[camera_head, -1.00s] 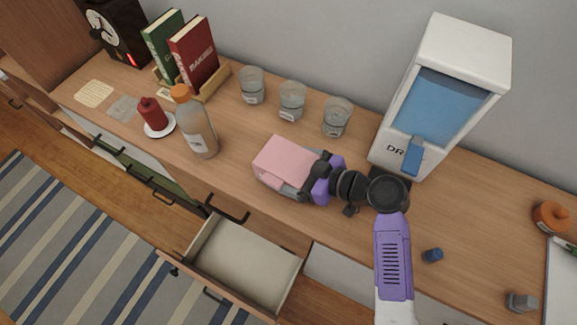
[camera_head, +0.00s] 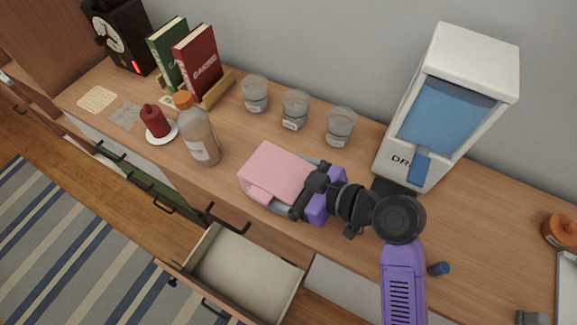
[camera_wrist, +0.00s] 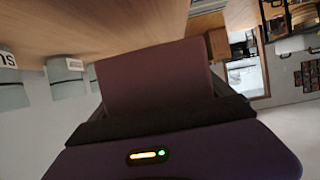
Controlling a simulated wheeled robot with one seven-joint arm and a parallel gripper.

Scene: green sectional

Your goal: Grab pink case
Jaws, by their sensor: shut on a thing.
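The pink case (camera_head: 276,171) is a boxy pink thing with a grey part along its edge, over the wooden counter in front of the glasses. My gripper (camera_head: 307,190) is at its right end, shut on it, with dark fingers against the case. The head view does not show clearly whether the case is raised or touching the counter. In the wrist view the case (camera_wrist: 155,78) looks dark and fills the space beyond my gripper. The fingertips are mostly hidden there.
An open, empty drawer (camera_head: 243,270) juts out below the counter (camera_head: 470,215). A bottle with an orange cap (camera_head: 199,140) stands left of the case. Three glasses (camera_head: 296,109) stand behind it. A white and blue dispenser (camera_head: 447,105) stands at the right.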

